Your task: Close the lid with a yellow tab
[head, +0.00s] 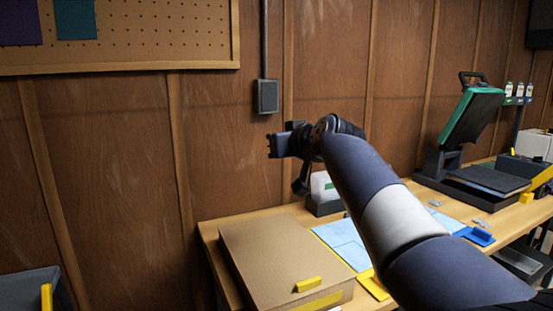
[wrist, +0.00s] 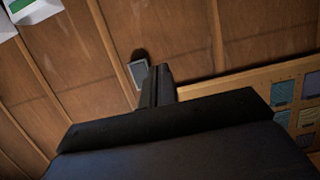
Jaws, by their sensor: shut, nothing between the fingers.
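A wide brown box (head: 285,250) sits at the near left end of the wooden table. Its flat brown lid (head: 275,238) lies level on top and looks shut. A yellow tab (head: 308,284) stands on the lid near its front edge. A yellow strip (head: 318,301) shows on the front below it. My gripper (head: 275,145) is raised above and behind the box, in front of the wall, well apart from the lid. In the wrist view its fingers (wrist: 158,84) are together and empty. The lid is not in the wrist view.
Blue sheets (head: 341,241) and another yellow piece (head: 372,285) lie right of the box, partly behind my arm. A dark bin (head: 28,288) is at lower left. The wall has a grey box (head: 267,96).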

